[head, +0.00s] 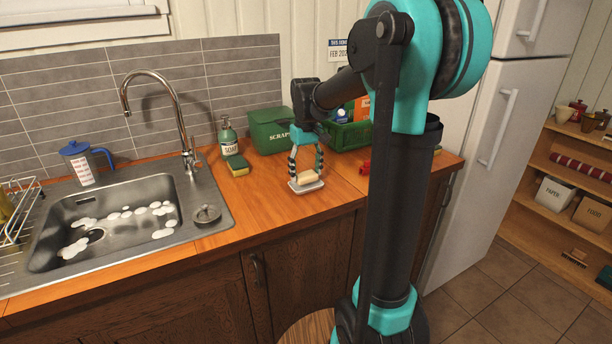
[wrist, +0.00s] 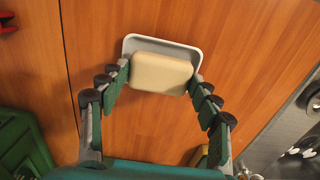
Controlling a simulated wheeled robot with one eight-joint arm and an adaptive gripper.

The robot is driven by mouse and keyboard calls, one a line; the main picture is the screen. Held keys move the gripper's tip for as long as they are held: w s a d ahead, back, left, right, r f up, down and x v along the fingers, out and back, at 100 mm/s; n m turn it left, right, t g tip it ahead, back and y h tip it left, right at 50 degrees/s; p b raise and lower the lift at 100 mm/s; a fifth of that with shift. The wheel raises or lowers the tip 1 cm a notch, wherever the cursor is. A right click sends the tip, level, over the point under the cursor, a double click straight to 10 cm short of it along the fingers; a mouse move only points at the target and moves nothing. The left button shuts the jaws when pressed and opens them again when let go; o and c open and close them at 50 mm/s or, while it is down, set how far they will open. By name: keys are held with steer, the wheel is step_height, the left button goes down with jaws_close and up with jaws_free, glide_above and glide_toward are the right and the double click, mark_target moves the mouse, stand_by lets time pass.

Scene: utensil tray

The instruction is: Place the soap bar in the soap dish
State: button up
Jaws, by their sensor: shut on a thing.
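The cream soap bar (wrist: 160,73) is between the fingertips of my gripper (wrist: 158,76), which is shut on it. In the head view the soap bar (head: 307,177) shows at the lower end of my gripper (head: 306,172), over the white soap dish (head: 308,188). The soap dish stands on the wooden counter near its front edge. In the wrist view the dish's far rim (wrist: 160,43) shows behind the bar, and the bar hides most of the dish. I cannot tell whether the bar touches the dish.
A green scraps bin (head: 269,131), a soap bottle (head: 228,137) and a sponge (head: 238,165) stand behind and left of the dish. The sink (head: 118,220) is at the left. A green crate (head: 348,135) and a red object (head: 365,167) are to the right. The counter around the dish is clear.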

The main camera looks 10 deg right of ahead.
mark_target(306, 174)
steer(key=shift+f, duration=0.8)
steer(key=shift+f, duration=0.1)
steer(key=o, duration=1.2)
step_height(306, 174, up, 12)
steer(key=shift+r, duration=0.15)
